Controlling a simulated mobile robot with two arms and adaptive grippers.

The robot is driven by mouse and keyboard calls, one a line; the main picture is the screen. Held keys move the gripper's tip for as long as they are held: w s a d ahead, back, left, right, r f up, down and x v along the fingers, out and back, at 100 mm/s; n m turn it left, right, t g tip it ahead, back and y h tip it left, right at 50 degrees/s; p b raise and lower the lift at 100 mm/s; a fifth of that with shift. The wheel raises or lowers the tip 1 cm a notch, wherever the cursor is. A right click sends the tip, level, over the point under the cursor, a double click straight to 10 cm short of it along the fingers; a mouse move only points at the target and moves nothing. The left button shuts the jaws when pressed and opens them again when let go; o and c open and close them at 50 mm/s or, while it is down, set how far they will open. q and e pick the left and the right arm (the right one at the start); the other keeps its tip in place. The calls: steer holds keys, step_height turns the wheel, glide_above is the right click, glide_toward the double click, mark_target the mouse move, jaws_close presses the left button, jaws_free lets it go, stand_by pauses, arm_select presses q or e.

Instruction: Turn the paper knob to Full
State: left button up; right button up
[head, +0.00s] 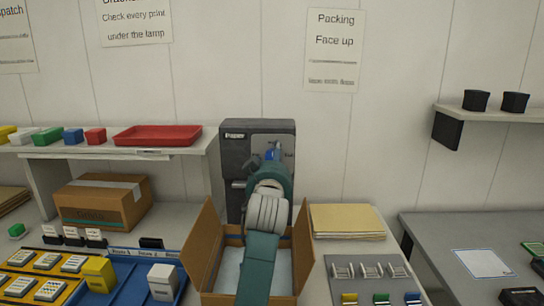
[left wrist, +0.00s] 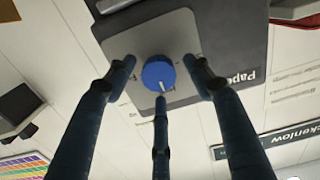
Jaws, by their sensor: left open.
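The blue paper knob (left wrist: 158,75) sits on a grey plate (left wrist: 183,35) on the dark machine (head: 236,150). Its white mark points toward the bottom of the left wrist view, which shows the label "Paper" upside down. In the head view a bit of blue (head: 271,154) shows at the knob, mostly hidden by my gripper. My left gripper (head: 276,150) is open in front of the plate. In the left wrist view its three fingers (left wrist: 160,78) spread around the knob, with gaps visible at the sides. The scale words are not readable. My right gripper is not in view.
An open cardboard box (head: 203,252) stands below the machine, under my left arm. A stack of tan paper (head: 346,221) lies to the right. A shelf with a red tray (head: 157,135) is on the left. Blue and yellow trays with bottles and boxes fill the lower left.

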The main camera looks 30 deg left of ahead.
arm_select(q)
steer(key=shift+w+a+r, duration=0.1)
steer(key=shift+w+a, duration=0.05)
steer(key=shift+w, duration=0.15)
steer(key=shift+c, duration=0.3)
steer(key=c, duration=1.1)
steer(key=shift+r, duration=0.1)
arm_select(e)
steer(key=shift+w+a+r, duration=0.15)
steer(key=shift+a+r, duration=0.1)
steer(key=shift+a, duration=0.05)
